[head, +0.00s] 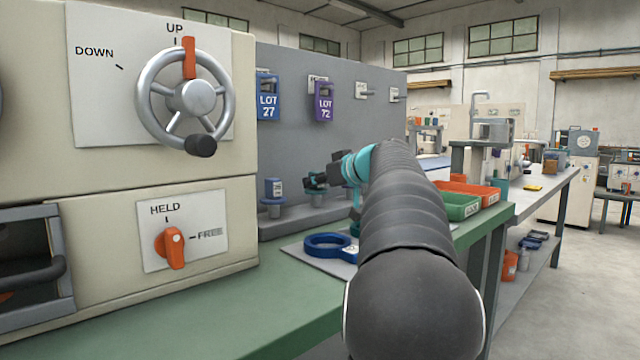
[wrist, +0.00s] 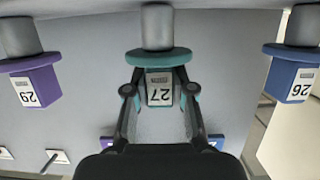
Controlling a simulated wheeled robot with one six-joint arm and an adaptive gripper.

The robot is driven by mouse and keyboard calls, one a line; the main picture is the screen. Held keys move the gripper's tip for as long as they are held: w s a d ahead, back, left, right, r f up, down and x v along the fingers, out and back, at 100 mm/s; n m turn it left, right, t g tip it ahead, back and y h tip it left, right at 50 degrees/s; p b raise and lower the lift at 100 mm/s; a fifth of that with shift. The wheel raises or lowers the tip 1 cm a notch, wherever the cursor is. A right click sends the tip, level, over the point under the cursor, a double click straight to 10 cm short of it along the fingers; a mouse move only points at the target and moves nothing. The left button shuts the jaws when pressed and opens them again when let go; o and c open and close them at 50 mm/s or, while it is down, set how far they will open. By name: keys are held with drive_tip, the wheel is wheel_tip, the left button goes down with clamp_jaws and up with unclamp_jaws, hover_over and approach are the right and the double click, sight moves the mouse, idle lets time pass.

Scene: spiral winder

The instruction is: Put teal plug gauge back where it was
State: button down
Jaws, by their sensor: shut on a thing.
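The teal plug gauge (wrist: 158,62) is in the middle of the wrist view, which looks upside down. It has a teal flange, a label reading 27 and a grey cylinder. My gripper (wrist: 160,95) is shut on its labelled handle, one finger on each side. In the head view my gripper (head: 316,181) is at the grey ledge (head: 290,223), with the gauge mostly hidden by the fingers. Its cylinder points down at the ledge; I cannot tell whether it is fully seated. A purple gauge (wrist: 38,85) labelled 29 and a blue gauge (wrist: 293,78) labelled 26 stand on either side.
The blue gauge also shows in the head view (head: 272,188). Lot tags, blue (head: 268,105) and purple (head: 323,108), hang on the grey panel behind. A blue ring (head: 326,246) lies on a plate on the green bench. Green (head: 458,208) and orange (head: 478,190) bins stand beyond my arm.

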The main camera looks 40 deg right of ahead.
drive_tip(key=shift+f+b, duration=0.5)
drive_tip(key=shift+b, duration=0.05)
drive_tip(key=shift+f+b, duration=0.3)
drive_tip(key=shift+f, duration=0.1)
drive_tip(key=c, duration=1)
unclamp_jaws()
drive_tip(key=shift+f, duration=0.1)
drive_tip(key=shift+r+p, duration=0.65)
drive_tip(key=shift+p, duration=0.15)
drive_tip(key=v, duration=1.2)
drive_tip(key=shift+r+b, duration=0.3)
drive_tip(key=shift+r, duration=0.1)
